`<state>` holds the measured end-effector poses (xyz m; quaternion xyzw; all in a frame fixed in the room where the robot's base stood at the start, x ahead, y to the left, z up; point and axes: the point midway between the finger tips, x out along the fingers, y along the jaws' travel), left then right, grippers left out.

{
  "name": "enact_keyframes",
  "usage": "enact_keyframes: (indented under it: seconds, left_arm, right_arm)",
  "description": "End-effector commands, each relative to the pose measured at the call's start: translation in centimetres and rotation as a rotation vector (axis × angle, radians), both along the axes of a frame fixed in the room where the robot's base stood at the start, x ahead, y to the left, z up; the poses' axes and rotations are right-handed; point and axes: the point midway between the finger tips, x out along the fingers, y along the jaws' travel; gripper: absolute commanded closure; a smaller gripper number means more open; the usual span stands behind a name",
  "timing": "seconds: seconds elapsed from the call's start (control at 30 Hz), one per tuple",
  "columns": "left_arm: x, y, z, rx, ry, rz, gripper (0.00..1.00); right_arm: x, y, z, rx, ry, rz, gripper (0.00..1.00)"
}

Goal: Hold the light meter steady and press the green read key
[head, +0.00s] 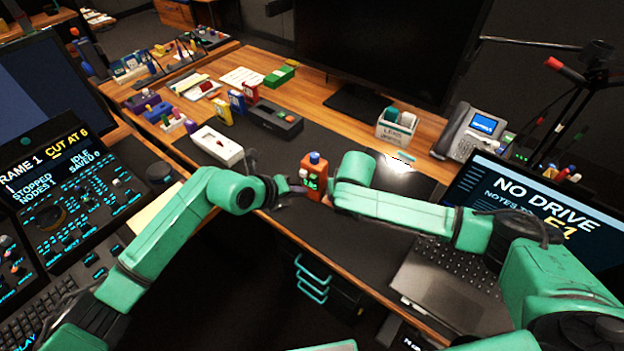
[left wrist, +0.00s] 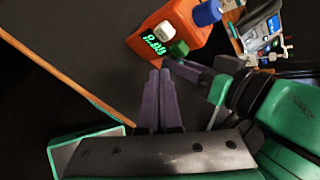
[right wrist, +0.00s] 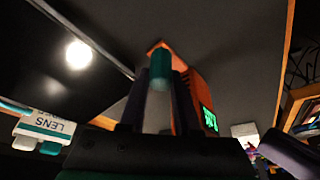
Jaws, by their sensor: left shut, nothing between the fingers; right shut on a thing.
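In the left wrist view the meter (left wrist: 146,40) shows a lit green display, a white key (left wrist: 162,31) and the green read key (left wrist: 179,48). My right gripper (right wrist: 158,105) is shut on the meter's body, holding it from the right. My left gripper (left wrist: 160,72) is shut and empty, its fingertips close to the key face, just below the green key in the picture. I cannot tell whether they touch it.
A laptop (head: 455,262) lies on the right of the desk, with a phone (head: 468,132) and a lens box (head: 397,125) behind. A white tray (head: 217,145) and small coloured boxes stand at the left. The mat behind the meter is mostly clear.

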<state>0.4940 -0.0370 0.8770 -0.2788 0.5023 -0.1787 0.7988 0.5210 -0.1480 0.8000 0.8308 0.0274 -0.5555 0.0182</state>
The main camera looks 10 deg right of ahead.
Motion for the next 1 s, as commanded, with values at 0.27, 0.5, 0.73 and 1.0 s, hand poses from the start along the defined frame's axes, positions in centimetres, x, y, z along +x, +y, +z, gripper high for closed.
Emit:
enact_keyframes:
  seconds: [0.27, 0.5, 0.73, 1.0]
  left_arm:
    - [0.98, -0.92, 0.03, 0.0, -0.001, -0.001, 1.0]
    - [0.96, -0.89, 0.02, 0.0, -0.001, -0.001, 1.0]
    - [0.95, -0.87, 0.01, 0.0, -0.001, -0.001, 1.0]
    - [0.94, -0.85, 0.01, 0.0, -0.001, -0.001, 1.0]
  right_arm:
    - [0.02, -0.02, 0.02, 0.0, 0.0, 0.0, 1.0]
    - [0.02, -0.02, 0.02, 0.0, 0.0, 0.0, 1.0]
    - [0.01, -0.02, 0.0, 0.0, 0.0, 0.0, 1.0]
    - [0.01, -0.02, 0.0, 0.0, 0.0, 0.0, 1.0]
